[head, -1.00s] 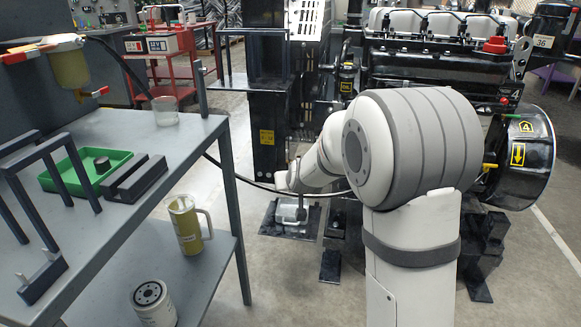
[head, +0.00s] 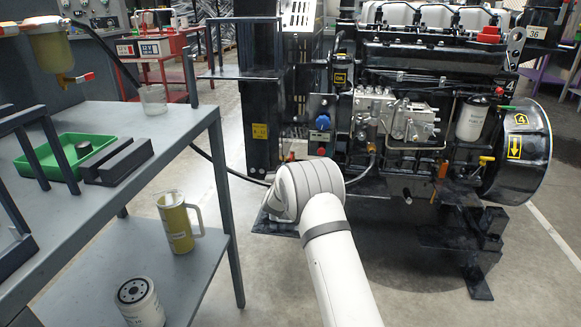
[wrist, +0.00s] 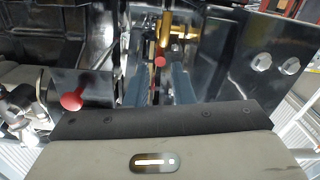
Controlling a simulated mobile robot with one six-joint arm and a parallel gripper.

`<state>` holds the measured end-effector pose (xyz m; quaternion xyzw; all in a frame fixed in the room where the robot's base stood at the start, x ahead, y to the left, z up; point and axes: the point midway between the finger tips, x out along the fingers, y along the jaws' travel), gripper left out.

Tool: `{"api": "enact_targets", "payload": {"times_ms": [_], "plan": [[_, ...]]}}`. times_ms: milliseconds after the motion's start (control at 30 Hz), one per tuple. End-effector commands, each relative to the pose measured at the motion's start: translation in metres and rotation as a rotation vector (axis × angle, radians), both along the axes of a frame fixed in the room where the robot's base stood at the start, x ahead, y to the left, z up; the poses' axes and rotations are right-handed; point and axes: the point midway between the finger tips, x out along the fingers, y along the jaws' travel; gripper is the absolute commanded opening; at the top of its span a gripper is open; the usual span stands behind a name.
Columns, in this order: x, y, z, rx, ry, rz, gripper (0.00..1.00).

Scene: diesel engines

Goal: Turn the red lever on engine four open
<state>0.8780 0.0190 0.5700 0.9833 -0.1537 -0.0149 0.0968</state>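Engine four (head: 400,55), with a yellow 4 label on its round black housing, stands at the right in the head view. My gripper is hidden behind my arm there. In the wrist view my gripper (wrist: 160,88) shows two bluish fingers, apart, with a gap between them. A small red knob (wrist: 160,62) shows in line with that gap, below a brass fitting (wrist: 165,30). Contact cannot be told. A second red piece (wrist: 72,100) is at the left. I cannot tell which red piece is the lever; the head view shows no clear red lever on the engine.
A grey bench (head: 95,190) at the left carries a green tray (head: 60,165) and a glass beaker (head: 153,98). A yellow jug (head: 178,225) and a white filter (head: 140,303) stand on its lower shelf. A dark plate (wrist: 270,70) with bolts is close at the right in the wrist view.

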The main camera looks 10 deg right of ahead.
Motion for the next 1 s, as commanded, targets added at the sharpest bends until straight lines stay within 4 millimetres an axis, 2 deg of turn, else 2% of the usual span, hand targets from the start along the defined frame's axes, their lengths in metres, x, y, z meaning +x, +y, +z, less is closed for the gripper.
{"api": "enact_targets", "payload": {"times_ms": [100, 300, 633, 900, 1000], "plan": [[0.016, -0.006, -0.002, -0.001, -0.002, -0.001, 0.22], [0.031, -0.01, -0.001, -0.001, 0.0, 0.001, 0.22], [0.034, -0.01, 0.0, -0.001, 0.001, 0.002, 0.22], [0.033, -0.01, 0.0, -0.001, 0.001, 0.002, 0.0], [0.033, -0.01, 0.0, -0.001, 0.001, 0.002, 0.0]]}}
